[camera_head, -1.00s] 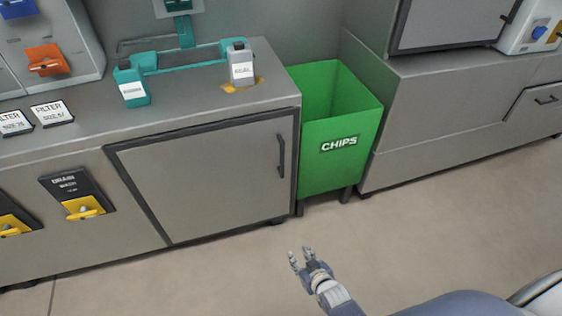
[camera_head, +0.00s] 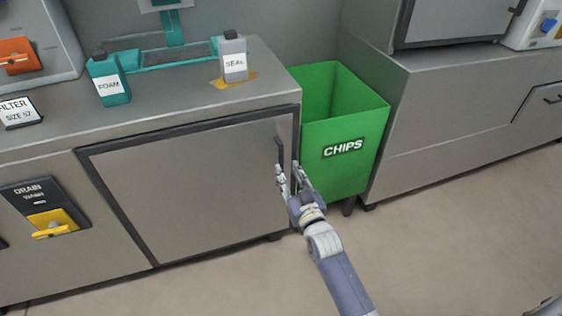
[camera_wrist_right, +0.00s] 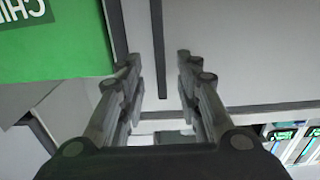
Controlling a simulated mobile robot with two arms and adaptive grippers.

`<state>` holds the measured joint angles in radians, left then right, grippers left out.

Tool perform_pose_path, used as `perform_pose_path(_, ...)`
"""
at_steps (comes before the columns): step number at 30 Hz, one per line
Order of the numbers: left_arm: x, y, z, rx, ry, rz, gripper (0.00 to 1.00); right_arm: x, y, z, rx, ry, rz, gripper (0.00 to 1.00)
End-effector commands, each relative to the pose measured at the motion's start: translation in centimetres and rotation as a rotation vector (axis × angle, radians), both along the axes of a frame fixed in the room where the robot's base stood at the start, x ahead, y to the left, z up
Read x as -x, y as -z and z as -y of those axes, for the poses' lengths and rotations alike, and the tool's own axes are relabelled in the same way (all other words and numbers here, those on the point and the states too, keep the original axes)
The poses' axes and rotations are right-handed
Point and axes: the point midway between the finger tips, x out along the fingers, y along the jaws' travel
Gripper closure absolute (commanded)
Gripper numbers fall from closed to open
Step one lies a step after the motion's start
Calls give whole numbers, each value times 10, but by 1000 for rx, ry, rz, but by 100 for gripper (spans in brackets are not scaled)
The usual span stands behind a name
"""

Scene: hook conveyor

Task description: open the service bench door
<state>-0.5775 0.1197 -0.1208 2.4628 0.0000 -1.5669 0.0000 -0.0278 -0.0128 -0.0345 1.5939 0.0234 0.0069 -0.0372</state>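The grey service bench door (camera_head: 190,185) is shut in its dark frame. Its dark vertical handle (camera_head: 280,150) is near the door's right edge. My right gripper (camera_head: 289,170) is open at the handle's lower end, with its fingers pointing up toward it. In the right wrist view the handle (camera_wrist_right: 158,40) runs as a dark bar between the two spread fingers of my right gripper (camera_wrist_right: 157,62), with a gap on each side. The door (camera_wrist_right: 240,50) fills the right of that view. My left gripper is not in view.
The green CHIPS bin (camera_head: 345,130) stands just right of the door, close to my right gripper. A FOAM bottle (camera_head: 108,80) and a SEAL bottle (camera_head: 233,58) stand on the bench top. The floor in front of the bench is clear.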

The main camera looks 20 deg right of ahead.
Motion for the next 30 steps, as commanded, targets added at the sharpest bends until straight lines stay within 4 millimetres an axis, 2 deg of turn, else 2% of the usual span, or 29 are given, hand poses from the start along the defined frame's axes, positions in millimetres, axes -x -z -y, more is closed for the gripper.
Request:
perform_pose_path(1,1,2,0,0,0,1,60,-11,2,0,0,0,1,68)
perform_pose_path(6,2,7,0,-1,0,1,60,-40,2,-1,0,0,0,68)
perform_pose_path(12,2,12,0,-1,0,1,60,-62,2,-2,0,0,-1,68)
perform_pose_path(24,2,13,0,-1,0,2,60,-69,1,-2,0,0,-3,68)
perform_pose_path(25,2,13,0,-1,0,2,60,-69,1,-2,0,0,-3,73)
perform_pose_path(28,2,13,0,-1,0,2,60,-69,1,-2,0,0,-3,96)
perform_pose_path(29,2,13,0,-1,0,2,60,-69,1,-2,0,0,-3,100)
perform_pose_path(30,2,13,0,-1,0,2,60,-68,1,-2,0,0,-3,100)
